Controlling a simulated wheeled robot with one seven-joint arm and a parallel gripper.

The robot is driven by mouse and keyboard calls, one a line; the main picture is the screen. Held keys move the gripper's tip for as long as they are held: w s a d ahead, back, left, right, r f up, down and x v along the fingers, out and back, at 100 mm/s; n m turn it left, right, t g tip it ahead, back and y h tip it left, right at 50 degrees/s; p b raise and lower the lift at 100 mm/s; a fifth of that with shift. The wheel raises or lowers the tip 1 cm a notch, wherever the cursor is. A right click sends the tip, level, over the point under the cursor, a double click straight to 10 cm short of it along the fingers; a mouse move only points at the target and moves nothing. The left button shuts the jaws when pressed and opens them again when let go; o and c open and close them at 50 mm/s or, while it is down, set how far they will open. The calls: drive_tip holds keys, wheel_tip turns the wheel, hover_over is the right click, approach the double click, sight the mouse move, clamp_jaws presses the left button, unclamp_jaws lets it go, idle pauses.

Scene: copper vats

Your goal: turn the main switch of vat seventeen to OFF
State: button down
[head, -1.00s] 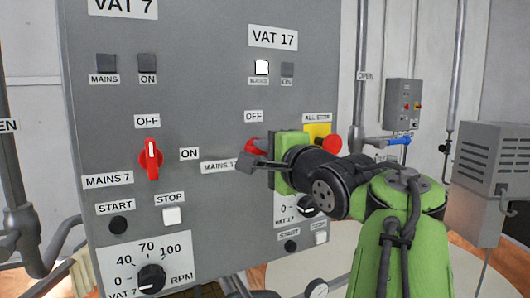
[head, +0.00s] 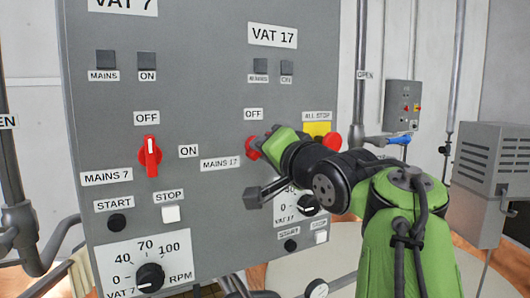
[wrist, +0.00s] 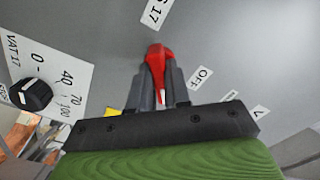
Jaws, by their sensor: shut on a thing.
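The red main switch of vat seventeen (head: 251,148) is on the grey panel, between its OFF label (head: 253,114) and MAINS 17 label (head: 220,164). My gripper (head: 265,146) partly covers it in the head view. In the wrist view my gripper (wrist: 157,78) has its two dark fingers on either side of the red switch (wrist: 156,55), shut on it. The switch's white mark (wrist: 162,97) shows between the fingers, and the OFF label (wrist: 200,77) is close by on the right. The vat seventeen mains lamp (head: 260,66) is dark.
The similar red MAINS 7 switch (head: 151,156) is at the left, its white mark upright. A yellow ALL STOP plate (head: 318,129) with a red button (head: 331,140) is right beside my gripper. A speed knob (head: 307,205) is below. Open air lies before the panel's left half.

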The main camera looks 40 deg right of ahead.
drive_tip(key=shift+f+n+b, duration=0.1)
drive_tip(key=shift+n+b, duration=0.8)
drive_tip(key=shift+n, duration=4.2)
drive_tip(key=c, duration=1.1)
unclamp_jaws()
drive_tip(key=v, duration=1.5)
drive_tip(key=shift+s+a+b, duration=0.15)
drive_tip(key=shift+s+b, duration=0.15)
drive_tip(key=shift+s, duration=0.1)
